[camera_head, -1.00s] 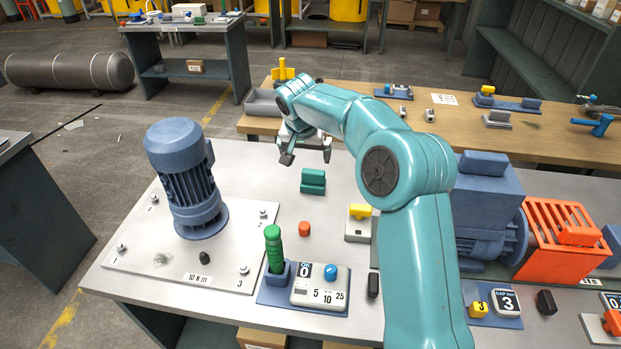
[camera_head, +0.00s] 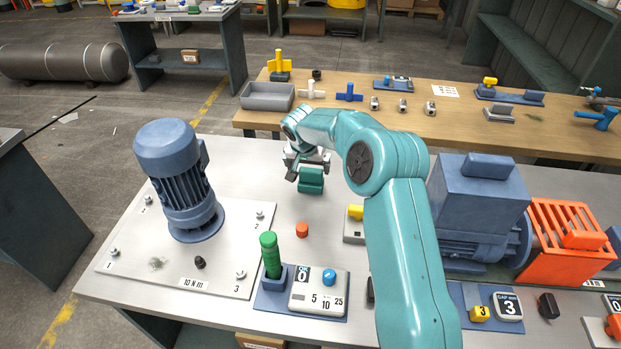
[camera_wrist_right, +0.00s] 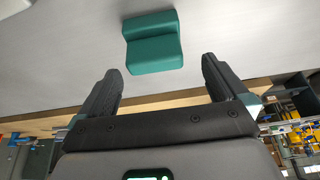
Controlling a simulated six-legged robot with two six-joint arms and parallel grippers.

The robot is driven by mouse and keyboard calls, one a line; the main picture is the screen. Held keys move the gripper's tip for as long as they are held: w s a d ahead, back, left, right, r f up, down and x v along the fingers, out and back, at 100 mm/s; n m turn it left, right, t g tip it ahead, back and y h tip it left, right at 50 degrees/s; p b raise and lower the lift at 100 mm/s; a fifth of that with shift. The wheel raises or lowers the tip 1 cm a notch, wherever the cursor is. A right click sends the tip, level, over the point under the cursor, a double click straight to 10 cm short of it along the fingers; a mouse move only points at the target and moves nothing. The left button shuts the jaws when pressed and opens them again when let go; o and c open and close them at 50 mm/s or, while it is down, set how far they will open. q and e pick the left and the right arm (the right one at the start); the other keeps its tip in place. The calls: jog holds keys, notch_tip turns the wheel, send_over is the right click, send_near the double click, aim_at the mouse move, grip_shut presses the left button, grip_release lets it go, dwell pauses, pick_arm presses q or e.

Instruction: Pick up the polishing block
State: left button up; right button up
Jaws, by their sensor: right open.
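The polishing block looks to be the teal-green stepped block (camera_head: 311,180) on the light grey bench top, behind the small orange-red cylinder. In the right wrist view the block (camera_wrist_right: 153,42) lies ahead of the fingertips, between their lines and slightly left of centre. My right gripper (camera_head: 308,170) is at the block's far side in the head view and partly overlaps it there. In the wrist view the right gripper (camera_wrist_right: 160,72) is open, with nothing between its fingers and a gap before the block. My left gripper is not in view.
A blue motor (camera_head: 178,180) stands on a plate at left. A green-handled tool (camera_head: 270,255), a dial box (camera_head: 318,291), an orange-red cylinder (camera_head: 302,230) and a yellow-topped box (camera_head: 354,228) stand nearer. A wooden table (camera_head: 450,125) lies behind. Bare bench surrounds the block.

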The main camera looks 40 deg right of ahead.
aim_at(311, 170)
jog(key=shift+s+d+f, duration=0.15)
jog(key=shift+f, duration=0.05)
jog(key=p+x, duration=0.2)
jog(key=x, duration=0.2)
jog(key=shift+d+f, duration=0.15)
jog(key=shift+f, duration=0.05)
jog(key=shift+d+f, duration=0.1)
jog(key=shift+f, duration=0.15)
jog(key=shift+s, duration=0.1)
jog(key=shift+c, duration=0.3)
jog(key=shift+f, duration=0.1)
jog(key=c, duration=1)
